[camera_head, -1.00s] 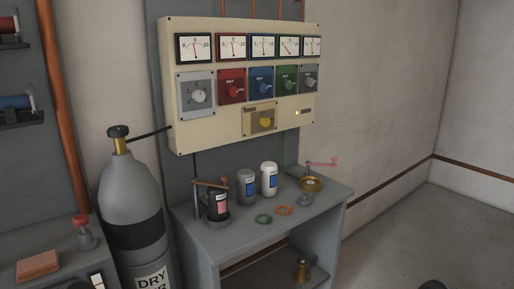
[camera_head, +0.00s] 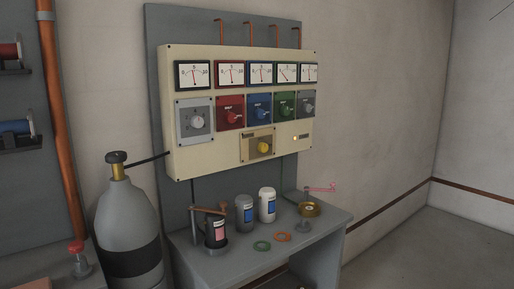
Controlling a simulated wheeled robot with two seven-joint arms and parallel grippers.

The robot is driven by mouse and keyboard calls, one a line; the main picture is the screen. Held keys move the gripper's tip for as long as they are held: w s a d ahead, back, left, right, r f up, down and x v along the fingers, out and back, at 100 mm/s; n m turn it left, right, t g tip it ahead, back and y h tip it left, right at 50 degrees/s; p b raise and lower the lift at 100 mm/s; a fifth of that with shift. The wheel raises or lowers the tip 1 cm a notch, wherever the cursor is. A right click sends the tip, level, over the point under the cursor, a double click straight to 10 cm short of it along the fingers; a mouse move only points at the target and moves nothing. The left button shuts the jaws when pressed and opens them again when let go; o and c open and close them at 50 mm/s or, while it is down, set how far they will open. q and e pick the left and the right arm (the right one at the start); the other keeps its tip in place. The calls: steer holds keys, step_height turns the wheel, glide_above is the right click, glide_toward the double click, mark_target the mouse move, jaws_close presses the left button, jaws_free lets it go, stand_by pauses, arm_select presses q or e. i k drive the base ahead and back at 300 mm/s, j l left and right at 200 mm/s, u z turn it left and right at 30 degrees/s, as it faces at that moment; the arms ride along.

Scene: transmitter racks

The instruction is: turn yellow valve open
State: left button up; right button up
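The yellow valve knob (camera_head: 263,147) sits on a tan square plate at the bottom middle of the cream control panel (camera_head: 215,167). The panel is fixed upright above a grey bench. Its exact turned position is too small to tell. Above it are a red knob (camera_head: 235,113), a blue knob (camera_head: 260,113), a green knob (camera_head: 284,107) and grey knobs on either side. Neither of my grippers shows in this view.
A grey gas cylinder (camera_head: 128,219) stands left of the bench. The bench (camera_head: 234,266) holds a dark can (camera_head: 215,231), a grey can (camera_head: 245,212), a white can (camera_head: 267,205), a green ring, an orange ring and a brass part (camera_head: 309,209). Open floor lies at the right.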

mark_target(262, 147)
steer(key=i+l+u, duration=0.1)
steer(key=i+l, duration=0.15)
steer(key=l, duration=0.25)
steer(key=i+l, duration=0.2)
steer(key=l, duration=0.35)
steer(key=i+l+u, duration=0.15)
steer(key=l, duration=0.4)
steer(key=i+l, duration=0.25)
steer(key=l, duration=0.3)
steer(key=i+l+u, duration=0.15)
steer(key=l, duration=0.4)
steer(key=i+l, duration=0.2)
steer(key=l, duration=0.4)
steer(key=i+l+u, duration=0.15)
steer(key=l, duration=0.4)
steer(key=i+l, duration=0.1)
steer(key=l, duration=0.5)
steer(key=u, duration=0.05)
